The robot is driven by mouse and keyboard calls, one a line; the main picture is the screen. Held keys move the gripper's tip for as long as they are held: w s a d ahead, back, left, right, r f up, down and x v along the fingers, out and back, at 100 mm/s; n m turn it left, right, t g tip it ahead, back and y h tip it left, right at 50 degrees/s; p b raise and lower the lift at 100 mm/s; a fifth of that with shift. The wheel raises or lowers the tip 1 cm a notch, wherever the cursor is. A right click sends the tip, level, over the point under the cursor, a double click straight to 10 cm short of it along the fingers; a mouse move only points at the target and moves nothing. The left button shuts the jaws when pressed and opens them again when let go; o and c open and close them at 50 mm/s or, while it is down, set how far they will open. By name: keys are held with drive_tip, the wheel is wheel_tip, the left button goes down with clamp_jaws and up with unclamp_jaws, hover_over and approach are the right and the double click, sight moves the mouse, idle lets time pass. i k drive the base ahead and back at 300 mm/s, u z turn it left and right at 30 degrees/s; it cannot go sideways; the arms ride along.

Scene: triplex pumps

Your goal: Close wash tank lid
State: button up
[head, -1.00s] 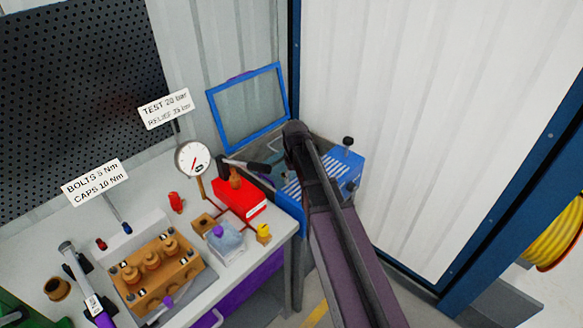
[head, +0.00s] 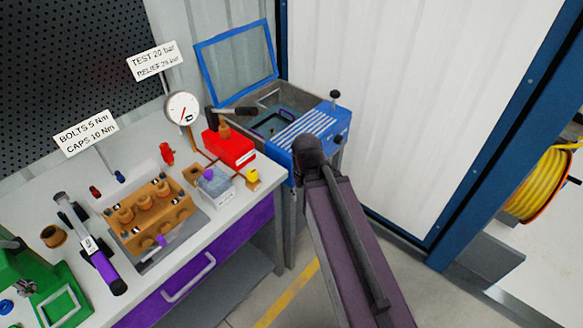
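The wash tank (head: 323,133) stands past the right end of the bench, a blue and grey box with an open basin and a slatted white-and-blue top section. Its lid (head: 203,72), a blue frame around a greyish panel, stands raised at the back of the tank, leaning back towards the wall. My arm rises from the bottom of the head view, and its dark rounded joint is in front of the tank's near side. My gripper does not show. The lid's upper edge and the basin are not covered by the arm.
A black lever (head: 232,111) of the red hand pump (head: 230,147) reaches near the tank's left side. A gauge (head: 182,108) and signs stand on the bench. A brown pump block (head: 150,215) lies further left. A yellow hose reel (head: 535,185) is at the right.

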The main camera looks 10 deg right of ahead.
sight(220, 38)
drive_tip(key=k, duration=1.3)
drive_tip(key=z, duration=0.45)
drive_tip(key=i, duration=1.9)
drive_tip(key=u, duration=0.65)
